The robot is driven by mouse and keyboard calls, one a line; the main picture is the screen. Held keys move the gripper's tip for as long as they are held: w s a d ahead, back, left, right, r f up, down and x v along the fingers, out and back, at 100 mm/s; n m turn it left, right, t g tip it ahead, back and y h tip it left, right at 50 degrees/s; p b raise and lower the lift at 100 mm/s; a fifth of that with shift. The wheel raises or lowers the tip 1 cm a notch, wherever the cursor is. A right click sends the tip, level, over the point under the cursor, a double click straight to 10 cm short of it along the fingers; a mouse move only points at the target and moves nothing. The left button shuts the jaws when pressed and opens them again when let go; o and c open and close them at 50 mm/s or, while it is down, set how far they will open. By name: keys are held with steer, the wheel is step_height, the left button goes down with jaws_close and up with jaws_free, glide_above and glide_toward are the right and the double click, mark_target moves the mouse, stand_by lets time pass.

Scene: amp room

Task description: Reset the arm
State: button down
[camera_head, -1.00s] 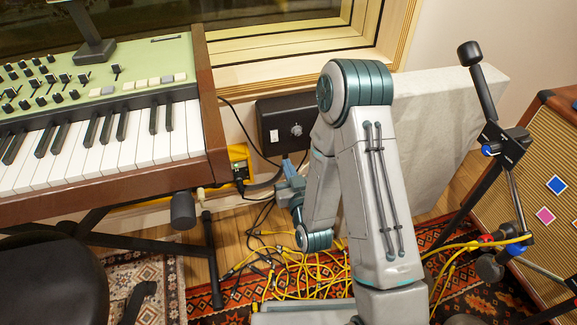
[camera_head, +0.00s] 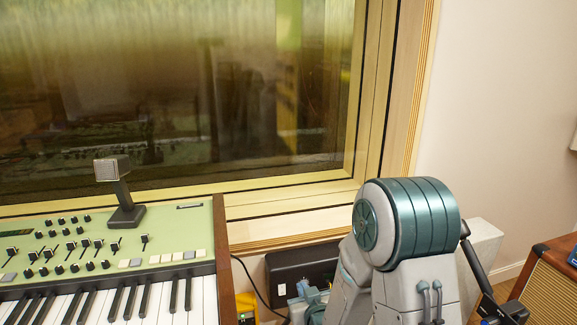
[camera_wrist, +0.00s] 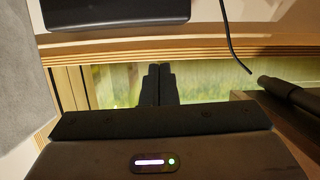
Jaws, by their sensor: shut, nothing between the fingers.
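My gripper (camera_wrist: 159,68) shows in the wrist view with its two dark fingers side by side and touching. It is shut with nothing held. In the head view my arm rises at the lower right, in front of the wall below the window. The arm hides most of its own far end there, and the fingers cannot be made out.
A green-topped keyboard (camera_head: 165,247) stands at lower left with a microphone (camera_head: 116,183) on it. A black wall box (camera_head: 290,267) is beside my arm. A wooden-framed window (camera_head: 402,120) fills the back. An amplifier (camera_head: 553,285) stands at right.

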steer(key=s+d+r+g+h+p, duration=0.25)
steer(key=r+p, duration=0.45)
steer(key=r, duration=0.5)
steer(key=s+d+r+m+g+p, duration=0.1)
steer(key=s+d+r+g+p, duration=0.3)
steer(key=s+r+p, duration=0.6)
steer(key=s+d+r+m+g+h+p, duration=0.1)
steer(key=s+d+r+g+p, duration=0.3)
steer(key=s+r+p, duration=0.6)
step_height(320, 180, up, 10)
steer(key=shift+s+d+m+g, duration=0.3)
steer(key=shift+s+m+g, duration=0.15)
steer(key=shift+s+m, duration=0.5)
steer(key=shift+s, duration=0.15)
